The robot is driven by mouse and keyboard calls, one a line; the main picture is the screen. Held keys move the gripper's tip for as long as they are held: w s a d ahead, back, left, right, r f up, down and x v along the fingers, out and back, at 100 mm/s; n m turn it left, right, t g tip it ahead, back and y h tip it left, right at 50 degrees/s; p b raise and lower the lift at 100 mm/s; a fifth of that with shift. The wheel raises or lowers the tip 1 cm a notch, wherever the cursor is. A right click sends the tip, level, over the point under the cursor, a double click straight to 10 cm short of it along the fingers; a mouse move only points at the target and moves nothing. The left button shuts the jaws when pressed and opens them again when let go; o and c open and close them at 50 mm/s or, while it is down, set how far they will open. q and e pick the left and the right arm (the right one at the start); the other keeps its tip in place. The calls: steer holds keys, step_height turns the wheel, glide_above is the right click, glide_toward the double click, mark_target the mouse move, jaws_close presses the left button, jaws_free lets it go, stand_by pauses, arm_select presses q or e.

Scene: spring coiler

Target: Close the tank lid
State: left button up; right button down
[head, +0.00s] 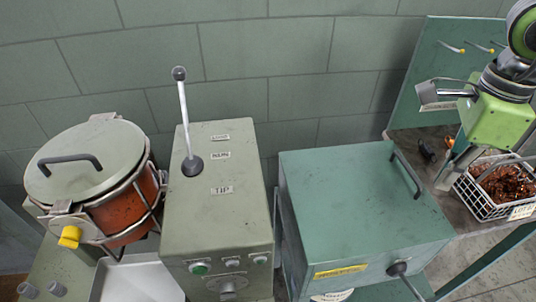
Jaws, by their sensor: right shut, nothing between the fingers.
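A red-orange drum (132,208) at the left has a round grey-green lid (88,165) with a dark bar handle; this lid lies over its top. A teal box (360,265) right of the middle has a flat top (350,195) with a dark bar handle at its right edge. This top looks level and down; I cannot tell which of the two is the tank. My right gripper (447,175) is at the right, to the right of the teal box, shut and empty, touching neither lid. My left gripper is not in view.
A grey-green control box (217,205) with an upright lever and buttons stands between drum and teal box. A wire basket (478,210) of coppery pieces sits on the right bench, below my right arm. A knobbed lever (398,269) sticks out of the teal box's front.

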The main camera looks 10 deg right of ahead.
steer(key=d+f+b, duration=0.3)
steer(key=f+b, duration=0.2)
steer(key=shift+d+f, duration=0.15)
steer(key=shift+f, duration=0.05)
stand_by(0.4)
